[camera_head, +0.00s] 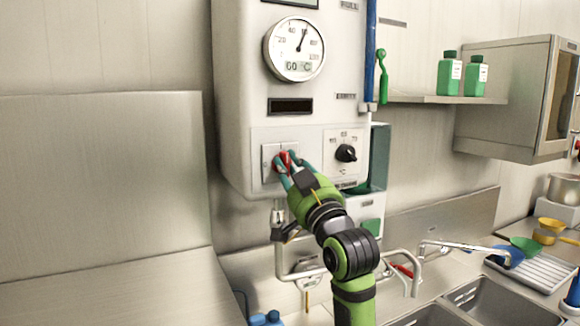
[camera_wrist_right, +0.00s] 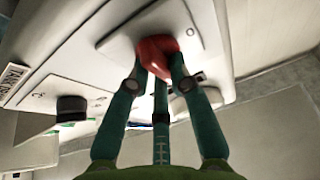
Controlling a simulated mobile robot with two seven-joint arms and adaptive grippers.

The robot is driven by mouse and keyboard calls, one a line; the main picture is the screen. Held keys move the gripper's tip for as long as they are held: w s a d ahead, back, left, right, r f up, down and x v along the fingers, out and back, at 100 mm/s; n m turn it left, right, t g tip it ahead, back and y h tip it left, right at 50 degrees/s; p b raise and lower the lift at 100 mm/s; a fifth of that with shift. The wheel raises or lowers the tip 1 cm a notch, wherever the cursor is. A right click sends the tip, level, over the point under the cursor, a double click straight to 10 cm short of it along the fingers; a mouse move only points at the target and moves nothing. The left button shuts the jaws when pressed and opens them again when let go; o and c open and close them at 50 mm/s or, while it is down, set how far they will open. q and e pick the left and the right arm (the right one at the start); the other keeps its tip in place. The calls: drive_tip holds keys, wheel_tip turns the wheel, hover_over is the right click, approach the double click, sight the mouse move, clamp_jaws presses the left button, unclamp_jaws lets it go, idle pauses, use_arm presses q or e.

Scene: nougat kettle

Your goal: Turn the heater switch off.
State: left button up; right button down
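The heater switch is a red knob (camera_head: 285,159) on a light square plate (camera_head: 269,164), low on the front of the white kettle unit (camera_head: 236,110). My right gripper (camera_head: 285,166) reaches up to it from below right. In the right wrist view, the red switch (camera_wrist_right: 157,55) sits between the tips of my teal fingers (camera_wrist_right: 159,72), which close in around it and appear to touch it. The fingers partly cover the switch and its plate, so its exact setting is hard to tell. My left gripper is not in view.
A black dial (camera_head: 345,153) sits just right of the switch. A round gauge (camera_head: 294,48) above reads about 60 °C. Pipes (camera_head: 300,274) and a sink (camera_head: 495,303) lie below. A shelf (camera_head: 440,99) with green bottles is at right; the left wall is clear.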

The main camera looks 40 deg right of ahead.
drive_tip(key=shift+n+y, duration=0.4)
drive_tip(key=shift+n, duration=0.3)
drive_tip(key=shift+n+b, duration=0.35)
drive_tip(key=shift+n, duration=0.05)
drive_tip(key=n+y+b, duration=0.1)
drive_tip(key=n, duration=0.2)
drive_tip(key=n+y+b, duration=0.1)
drive_tip(key=n+y, duration=0.1)
drive_tip(key=n, duration=0.1)
drive_tip(key=shift+y, duration=0.3)
drive_tip(key=n+y+b, duration=0.1)
drive_tip(key=n, duration=0.3)
drive_tip(key=n+g+y+b, duration=0.1)
drive_tip(key=n+y+b, duration=0.1)
drive_tip(key=n, duration=0.2)
drive_tip(key=shift+a+r+b, duration=0.1)
drive_tip(key=shift+b, duration=0.2)
drive_tip(key=n+g+y, duration=0.1)
drive_tip(key=n, duration=0.2)
drive_tip(key=shift+r, duration=0.15)
drive_tip(key=shift+a+n+g, duration=0.1)
drive_tip(key=shift+n+g, duration=0.6)
drive_tip(key=shift+n, duration=0.9)
drive_tip(key=c, duration=1.4)
unclamp_jaws()
drive_tip(key=shift+w, duration=0.1)
